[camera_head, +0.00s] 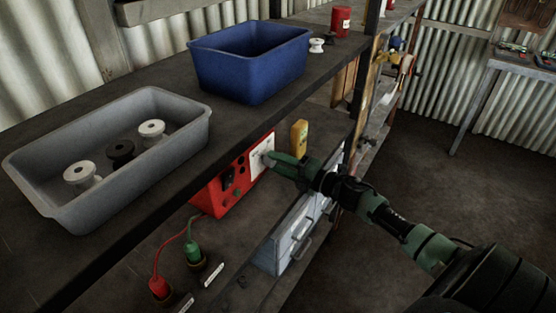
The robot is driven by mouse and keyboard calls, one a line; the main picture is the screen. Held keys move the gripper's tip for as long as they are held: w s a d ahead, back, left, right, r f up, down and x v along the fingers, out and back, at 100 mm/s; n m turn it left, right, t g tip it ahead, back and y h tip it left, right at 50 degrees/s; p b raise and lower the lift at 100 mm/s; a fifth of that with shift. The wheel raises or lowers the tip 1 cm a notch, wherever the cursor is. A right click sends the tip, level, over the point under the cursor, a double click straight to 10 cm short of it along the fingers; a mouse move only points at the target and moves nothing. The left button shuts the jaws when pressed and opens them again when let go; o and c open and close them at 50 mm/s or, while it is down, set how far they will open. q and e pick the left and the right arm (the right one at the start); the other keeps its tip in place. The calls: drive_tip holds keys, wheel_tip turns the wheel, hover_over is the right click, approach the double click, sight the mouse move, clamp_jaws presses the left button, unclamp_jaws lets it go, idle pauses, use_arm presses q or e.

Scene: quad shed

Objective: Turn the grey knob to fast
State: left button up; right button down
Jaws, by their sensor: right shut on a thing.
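A red box (232,196) stands on the lower shelf, partly hidden under the upper shelf. A white panel (258,160) is on its front, with dark knobs or sockets beside it. My right gripper (269,158) reaches in from the right and is shut on a small grey knob at the white panel. The fingers hide most of the knob, and I cannot read its setting or any marks. My left gripper is not in view.
The upper shelf holds a grey tray (120,205) with white and black spools and a blue bin (235,85). A yellow item (299,136) stands behind my gripper. The floor at right is clear.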

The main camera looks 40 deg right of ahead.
drive_tip(key=shift+m, duration=0.6)
drive_tip(key=shift+p, duration=0.3)
drive_tip(key=c, duration=0.9)
unclamp_jaws()
drive_tip(key=shift+d, duration=0.1)
drive_tip(key=shift+s, duration=0.1)
drive_tip(key=b+v, duration=0.1)
drive_tip(key=v, duration=0.5)
drive_tip(key=shift+s+d+f+b, duration=0.15)
drive_tip(key=shift+s+d+b, duration=0.05)
drive_tip(key=shift+s+b, duration=0.15)
drive_tip(key=shift+s+d, duration=0.2)
drive_tip(key=shift+s, duration=0.15)
drive_tip(key=shift+s, duration=0.1)
